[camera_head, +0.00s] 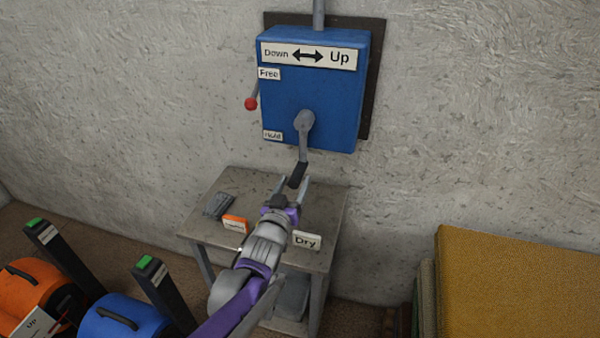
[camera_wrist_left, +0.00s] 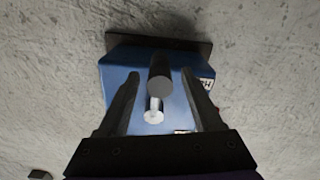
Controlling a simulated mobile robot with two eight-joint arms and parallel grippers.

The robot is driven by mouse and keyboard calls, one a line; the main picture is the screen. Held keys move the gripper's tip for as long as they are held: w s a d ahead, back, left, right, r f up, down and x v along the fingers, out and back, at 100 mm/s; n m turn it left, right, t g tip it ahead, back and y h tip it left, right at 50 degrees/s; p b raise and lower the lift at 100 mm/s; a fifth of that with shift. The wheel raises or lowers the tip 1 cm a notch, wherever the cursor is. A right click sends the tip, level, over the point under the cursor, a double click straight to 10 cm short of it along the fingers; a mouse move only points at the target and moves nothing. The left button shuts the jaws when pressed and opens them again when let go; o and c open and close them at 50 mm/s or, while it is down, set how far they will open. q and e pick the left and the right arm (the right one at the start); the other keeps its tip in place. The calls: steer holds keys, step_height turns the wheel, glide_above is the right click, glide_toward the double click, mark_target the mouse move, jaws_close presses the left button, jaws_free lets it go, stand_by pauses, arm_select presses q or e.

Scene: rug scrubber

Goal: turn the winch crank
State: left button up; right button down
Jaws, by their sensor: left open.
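The blue winch box (camera_head: 312,95) is mounted on the wall. Its grey crank (camera_head: 304,135) hangs down from the hub and ends in a dark handle (camera_head: 298,175). My left gripper (camera_head: 292,183) is open just below the handle, fingers pointing up toward it. In the left wrist view, the dark handle (camera_wrist_left: 160,78) appears between the two open fingers of my left gripper (camera_wrist_left: 160,76), with no visible contact. I cannot tell how far it reaches between them. The bright crank hub (camera_wrist_left: 153,114) shows past it. My right gripper is not in view.
A lever with a red knob (camera_head: 251,104) is on the box's left side, between "Free" and "Hold" labels. A small table (camera_head: 330,205) with a "Dry" card (camera_head: 306,241) stands below. Orange (camera_head: 35,290) and blue (camera_head: 125,318) machines are lower left; a yellow stack (camera_head: 520,290) is right.

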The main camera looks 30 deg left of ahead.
mark_target(300, 171)
arm_select(q)
steer(key=x, duration=0.5)
steer(key=shift+w, duration=0.3)
jaws_close()
stand_by(1.1)
